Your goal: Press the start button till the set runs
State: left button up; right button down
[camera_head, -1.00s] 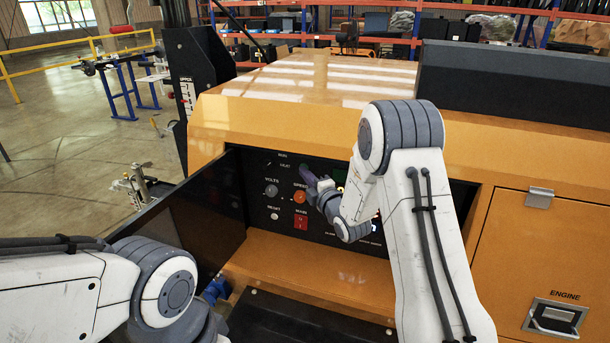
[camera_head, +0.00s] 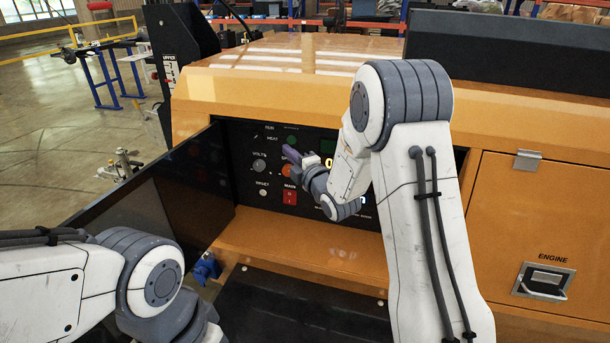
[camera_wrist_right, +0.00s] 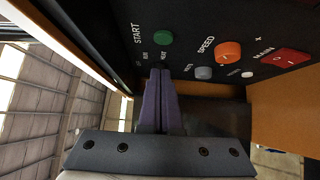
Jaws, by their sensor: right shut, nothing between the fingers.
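The green start button (camera_head: 292,140) is on the black control panel (camera_head: 245,185), and it also shows in the right wrist view (camera_wrist_right: 163,38) beside the START label. My right gripper (camera_head: 290,153) is shut and empty, with its purple fingers just below the button in the head view. In the right wrist view the closed fingertips (camera_wrist_right: 158,71) point at the panel near the button, with the button uncovered. I cannot tell the exact gap to the panel. My left arm enters at lower left; its gripper is out of view.
An orange speed knob (camera_head: 287,171), a grey volts knob (camera_head: 259,165) and a red main switch (camera_head: 290,195) sit close below. The open black panel door (camera_head: 150,195) stands to the left. My right forearm hides the panel's right part.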

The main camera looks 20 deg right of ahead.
pick_arm(q)
jog(key=shift+w+d+f+b, duration=0.1)
jog(key=shift+d+f+b, duration=0.05)
jog(key=shift+f+b, duration=0.5)
jog(key=shift+d+f+b, duration=0.1)
jog(key=shift+f+b, duration=0.3)
jog(key=shift+f, duration=0.35)
pick_arm(e)
jog(key=v, duration=0.9)
jog(key=shift+d+f, duration=0.1)
jog(key=s+a+f+m+g+h+p, duration=0.1)
jog(key=s+a+f+m+g, duration=0.25)
jog(key=s+a, duration=0.2)
jog(key=s+a+f+m+g, duration=0.3)
jog(key=s+a+m+g, duration=0.15)
jog(key=a, duration=0.25)
pick_arm(q)
jog(key=shift+r+p, duration=0.45)
jog(key=shift+r, duration=0.5)
pick_arm(e)
jog(key=s+a+m+g+h, duration=0.1)
jog(key=s+m+g, duration=0.4)
jog(key=s, duration=1.9)
jog(key=a+g, duration=0.1)
jog(key=g, duration=0.3)
jog(key=shift+s+g+h, duration=0.25)
jog(key=shift+g+h, duration=0.05)
jog(key=shift+h, duration=0.1)
